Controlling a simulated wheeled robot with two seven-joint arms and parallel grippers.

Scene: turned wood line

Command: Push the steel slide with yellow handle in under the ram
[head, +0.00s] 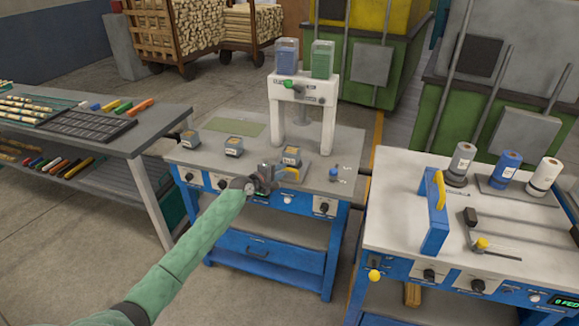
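The white press (304,88) stands at the back of the middle bench, and its grey ram (299,118) hangs above the bench top. The steel slide with yellow handle (291,174) appears to be at the bench's front, forward of the ram. Only a small part of the slide shows, and its exact outline is hard to make out. My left gripper (267,177) is at the front edge of the bench, just left of the yellow handle. Whether it touches the handle, and how its fingers stand, is too small to tell. My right gripper is out of view.
A small blue-capped item (334,173) is at the right. A right-hand bench (400,215) carries a blue frame with yellow handle (436,212) and several rolls. A shelf table (150,135) stands left.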

